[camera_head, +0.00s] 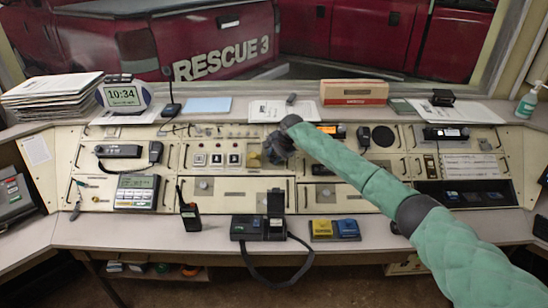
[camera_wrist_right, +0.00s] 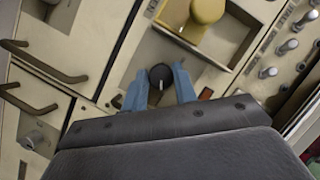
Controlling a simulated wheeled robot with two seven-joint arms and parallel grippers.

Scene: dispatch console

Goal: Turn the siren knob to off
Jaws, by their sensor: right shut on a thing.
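My right gripper (camera_head: 274,150) reaches across the desk to the middle of the console panel. In the right wrist view its two blue fingers (camera_wrist_right: 160,78) stand either side of a small round black knob (camera_wrist_right: 161,73) with a pale pointer mark, and they are shut on it. No readable siren label shows, so I cannot tell by wording which knob this is. A larger yellow knob (camera_wrist_right: 207,9) sits on a recessed panel just beyond. In the head view the gripper and arm hide the black knob. My left gripper is in neither view.
Metal toggle switches (camera_wrist_right: 280,55) line the right of the wrist view, and dark handles (camera_wrist_right: 45,62) stick out at the left. A handheld radio (camera_head: 189,212), a black device with a raised lid (camera_head: 262,226) and yellow and blue boxes (camera_head: 335,230) stand on the front ledge.

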